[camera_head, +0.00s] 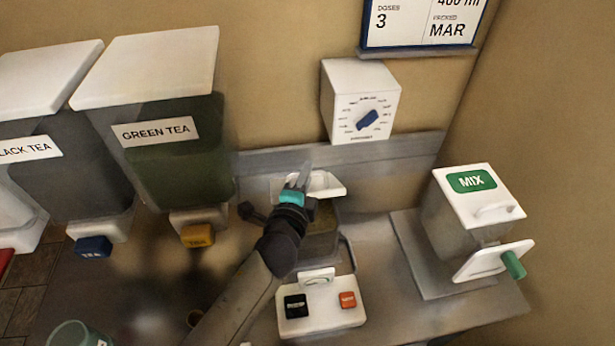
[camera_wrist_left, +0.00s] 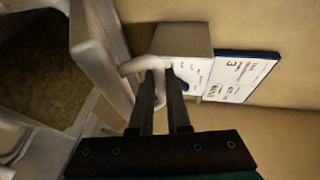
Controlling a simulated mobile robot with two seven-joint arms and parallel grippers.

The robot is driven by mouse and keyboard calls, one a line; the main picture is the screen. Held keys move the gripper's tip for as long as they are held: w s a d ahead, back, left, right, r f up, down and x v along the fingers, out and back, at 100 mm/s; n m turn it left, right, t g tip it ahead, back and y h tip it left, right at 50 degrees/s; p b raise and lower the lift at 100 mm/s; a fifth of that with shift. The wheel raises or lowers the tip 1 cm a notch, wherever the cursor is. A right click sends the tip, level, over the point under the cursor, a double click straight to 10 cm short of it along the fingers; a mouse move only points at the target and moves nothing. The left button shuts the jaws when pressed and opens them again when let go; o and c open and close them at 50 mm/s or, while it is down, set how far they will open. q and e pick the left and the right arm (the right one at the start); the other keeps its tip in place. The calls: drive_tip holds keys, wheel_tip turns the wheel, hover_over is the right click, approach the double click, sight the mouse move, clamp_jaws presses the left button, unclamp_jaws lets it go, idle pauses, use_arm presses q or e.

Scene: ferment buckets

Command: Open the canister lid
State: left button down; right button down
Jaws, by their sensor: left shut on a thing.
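The canister (camera_head: 325,243) stands at the middle of the counter, with brownish grainy contents showing inside. Its white lid (camera_head: 325,186) is swung up at the back, and the mouth is uncovered. In the left wrist view the lid (camera_wrist_left: 100,60) stands tilted beside the open mouth, with its pale handle (camera_wrist_left: 140,65) sticking out. My left gripper (camera_head: 300,180) is shut on the lid handle, and its dark fingers (camera_wrist_left: 165,88) reach to it in the wrist view. My arm hides part of the canister's left side. My right gripper is not in view.
Green tea (camera_head: 185,165) and black tea (camera_head: 60,175) dispensers stand at left. A white dial box (camera_head: 350,98) is on the wall behind. The MIX container (camera_head: 460,215) stands at right. A button base (camera_head: 320,312) sits in front. A cup (camera_head: 75,335) is at lower left.

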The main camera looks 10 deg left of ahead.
use_arm(q)
drive_tip(key=shift+w+r, duration=0.1)
idle(0.3)
drive_tip(key=c, duration=1.2)
unclamp_jaws()
drive_tip(key=shift+o, duration=0.2)
drive_tip(key=b+v, duration=0.2)
drive_tip(key=v, duration=1.3)
